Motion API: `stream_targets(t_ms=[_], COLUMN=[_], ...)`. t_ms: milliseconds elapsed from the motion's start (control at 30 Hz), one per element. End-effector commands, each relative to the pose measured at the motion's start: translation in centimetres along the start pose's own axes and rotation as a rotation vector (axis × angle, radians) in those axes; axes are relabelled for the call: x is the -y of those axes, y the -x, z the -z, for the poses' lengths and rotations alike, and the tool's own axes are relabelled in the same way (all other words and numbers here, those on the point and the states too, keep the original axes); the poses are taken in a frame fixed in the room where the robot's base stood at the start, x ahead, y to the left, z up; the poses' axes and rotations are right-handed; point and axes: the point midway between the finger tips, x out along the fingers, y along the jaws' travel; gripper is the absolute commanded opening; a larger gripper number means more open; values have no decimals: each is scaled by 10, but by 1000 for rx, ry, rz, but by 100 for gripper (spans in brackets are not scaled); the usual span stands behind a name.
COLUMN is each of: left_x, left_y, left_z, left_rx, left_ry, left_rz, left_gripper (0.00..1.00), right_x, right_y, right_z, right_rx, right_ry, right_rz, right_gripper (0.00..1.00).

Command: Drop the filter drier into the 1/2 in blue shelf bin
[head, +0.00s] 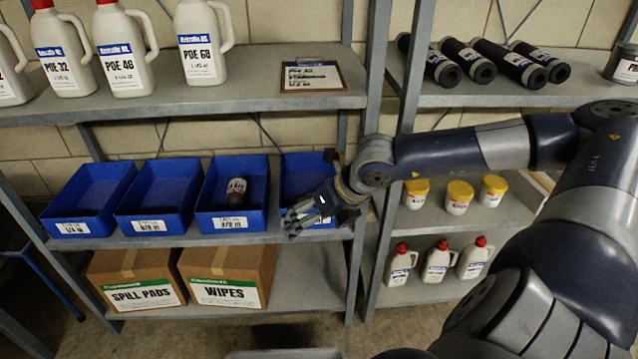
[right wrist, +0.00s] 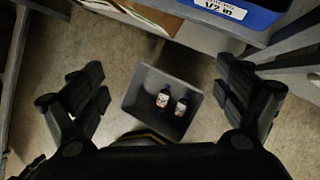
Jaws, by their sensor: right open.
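A short dark cylinder (head: 236,190) with a pale label, apparently the filter drier, lies inside the third blue bin from the left (head: 203,222) in the head view. That bin's label is too blurred to read surely. My right gripper (head: 303,208) is in front of the fourth blue bin (head: 300,165), partly covering it. It is open and empty; its spread fingers also show in the right wrist view (right wrist: 160,88). A blue bin (right wrist: 262,17) labelled 1/2 in shows at the top of that view. My left gripper is out of view.
Two more blue bins stand at left, the nearest being the second bin (head: 150,205). Cardboard boxes, including WIPES (head: 225,262), sit below. A grey tote (right wrist: 135,95) with two small labelled containers is on the floor. A shelf post (head: 372,250) stands right of the bins.

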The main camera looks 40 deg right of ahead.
Motion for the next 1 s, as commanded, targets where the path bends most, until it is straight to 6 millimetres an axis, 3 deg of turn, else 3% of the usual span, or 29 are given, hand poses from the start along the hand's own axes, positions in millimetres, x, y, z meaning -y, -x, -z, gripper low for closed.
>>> stream_targets(t_ms=[33,100,200,300,400,467,567,667,733,867,1000], left_x=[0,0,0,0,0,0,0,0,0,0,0], left_y=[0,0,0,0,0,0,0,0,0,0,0], left_z=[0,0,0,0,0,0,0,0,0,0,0], left_rx=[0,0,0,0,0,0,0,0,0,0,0], left_ry=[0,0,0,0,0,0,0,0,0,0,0], left_rz=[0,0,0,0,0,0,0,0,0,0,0], left_gripper=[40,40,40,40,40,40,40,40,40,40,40], right_x=[-39,-98,-169,-216,-236,-234,-212,-174,-142,-89,-57], right_y=[-13,-19,-10,10,28,34,31,11,-11,-60,-106], right_z=[16,32,38,26,3,-13,-34,-40,-31,21,118], right_rx=[-30,-54,-50,-8,68,124,229,333,397,465,438], right_ry=[-30,-96,-236,-427,-667,-830,-1130,-1447,-1671,-2067,-2405], right_rz=[-144,-368,-666,-916,-1104,-1182,-1243,-1209,-1128,-858,-433], right_gripper=[93,93,93,93,93,93,93,93,93,93,93])
